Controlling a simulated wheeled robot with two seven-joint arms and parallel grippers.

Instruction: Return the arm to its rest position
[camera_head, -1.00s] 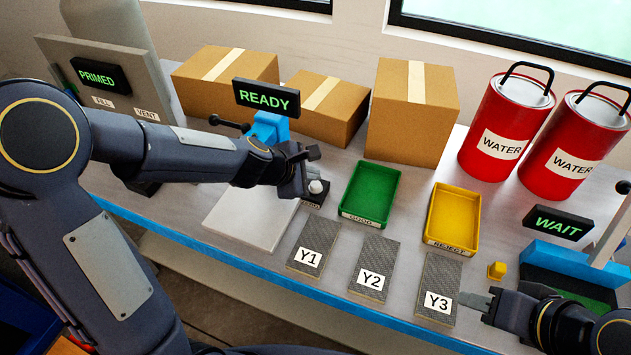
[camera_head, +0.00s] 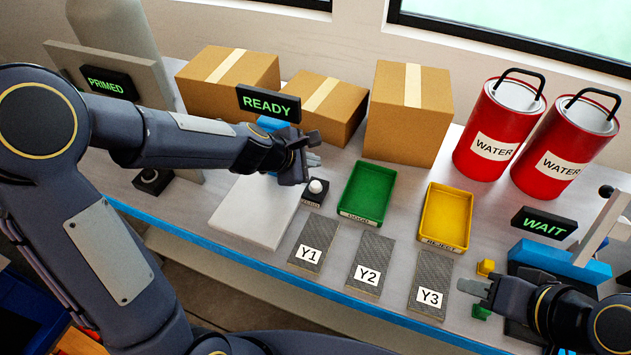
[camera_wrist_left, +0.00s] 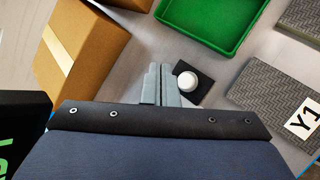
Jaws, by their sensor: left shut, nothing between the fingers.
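My left gripper (camera_head: 312,160) is shut and empty, held above the bench. It is just behind a white round button on a small black base (camera_head: 316,188). In the left wrist view its fingers (camera_wrist_left: 161,85) lie together beside the white button (camera_wrist_left: 187,81), with nothing between them. My right gripper (camera_head: 475,289) is at the lower right, beside the Y3 plate (camera_head: 430,284). Its fingers are small and seen from the side, so its opening is unclear.
A green tray (camera_head: 346,212) and a yellow tray (camera_head: 425,238) stand mid-bench. Plates Y1 (camera_head: 316,235) and Y2 (camera_head: 372,256) lie in front. Boxes (camera_head: 410,140) and red water cans (camera_head: 490,148) stand behind. A READY sign (camera_head: 268,103) is close to my left forearm. A WAIT sign (camera_head: 544,223) stands right.

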